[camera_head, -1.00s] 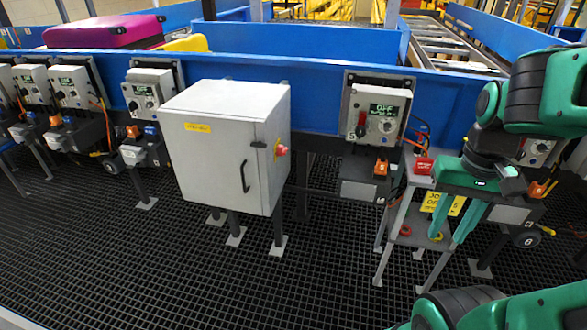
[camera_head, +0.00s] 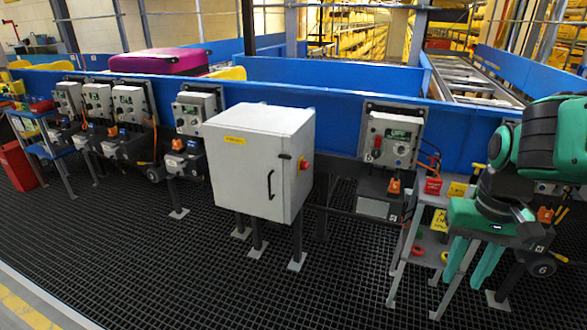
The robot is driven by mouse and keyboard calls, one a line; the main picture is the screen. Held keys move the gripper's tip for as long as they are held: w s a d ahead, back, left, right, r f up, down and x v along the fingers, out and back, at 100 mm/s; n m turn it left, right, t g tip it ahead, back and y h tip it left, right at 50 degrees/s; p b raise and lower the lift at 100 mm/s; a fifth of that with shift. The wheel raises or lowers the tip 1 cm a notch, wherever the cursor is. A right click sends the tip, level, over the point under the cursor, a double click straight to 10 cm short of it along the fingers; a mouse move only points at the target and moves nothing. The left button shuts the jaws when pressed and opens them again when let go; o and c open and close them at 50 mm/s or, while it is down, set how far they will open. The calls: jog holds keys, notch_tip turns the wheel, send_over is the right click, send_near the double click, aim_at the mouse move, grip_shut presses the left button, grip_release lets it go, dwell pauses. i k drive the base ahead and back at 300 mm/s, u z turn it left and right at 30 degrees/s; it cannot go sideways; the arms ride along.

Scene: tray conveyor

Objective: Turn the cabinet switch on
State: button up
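A grey metal cabinet (camera_head: 255,165) stands on legs in front of the blue conveyor wall, in the middle of the view. Its front door is closed, with a black handle (camera_head: 270,185) and a yellow label (camera_head: 235,140). A red rotary switch (camera_head: 303,163) on a yellow base sits on its right side face; its exact setting is too small to tell. My gripper (camera_head: 462,280) is at the right, well to the right of the cabinet. Its green fingers point down, spread apart, with nothing seen between them.
A grey stand (camera_head: 402,255) with small red and yellow items is close to my gripper, partly behind it. A control box (camera_head: 392,140) with a green display is mounted between cabinet and arm. Several similar boxes line the wall at left. The dark grid floor (camera_head: 330,285) in front is clear.

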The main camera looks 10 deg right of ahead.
aim_at(305, 166)
jog(key=u, duration=0.5)
jog(key=i, duration=1.6)
jog(key=z, duration=0.5)
